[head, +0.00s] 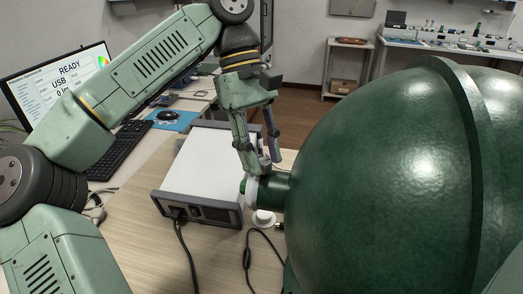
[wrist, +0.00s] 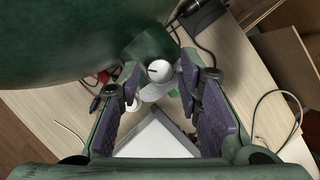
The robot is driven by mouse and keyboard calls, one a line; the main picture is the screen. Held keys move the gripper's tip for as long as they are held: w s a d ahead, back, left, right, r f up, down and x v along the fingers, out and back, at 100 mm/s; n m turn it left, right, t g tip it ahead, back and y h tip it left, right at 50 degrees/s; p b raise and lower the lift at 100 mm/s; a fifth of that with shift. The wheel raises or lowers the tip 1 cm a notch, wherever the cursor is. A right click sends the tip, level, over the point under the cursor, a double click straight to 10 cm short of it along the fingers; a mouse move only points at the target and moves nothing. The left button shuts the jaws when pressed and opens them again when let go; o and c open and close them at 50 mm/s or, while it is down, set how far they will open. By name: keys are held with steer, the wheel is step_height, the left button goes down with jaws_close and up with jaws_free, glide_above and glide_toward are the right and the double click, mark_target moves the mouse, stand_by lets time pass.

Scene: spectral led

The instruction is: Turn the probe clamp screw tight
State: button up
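The probe clamp screw appears to be the round pale knob (wrist: 159,71) with a short dark mark on its face, seen in the wrist view against the green port of the large sphere (wrist: 85,40). My gripper (wrist: 161,82) is open, its purple-padded fingers on either side of the knob with gaps visible. I cannot tell how far the fingertips reach past it. In the head view my gripper (head: 262,165) points down over the port (head: 270,190) on the left side of the green sphere (head: 385,170). The knob is not clearly visible there.
A white-topped instrument box (head: 205,165) stands on the wooden table left of the port. A small white round object (head: 263,218) and black cables lie by it. A monitor (head: 58,82) reading READY and a keyboard (head: 118,150) are at left.

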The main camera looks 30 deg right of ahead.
steer(key=shift+o, duration=0.6)
steer(key=shift+w+r, duration=0.15)
steer(key=shift+r, duration=0.15)
steer(key=w, duration=1.2)
steer(key=shift+a+r, duration=0.25)
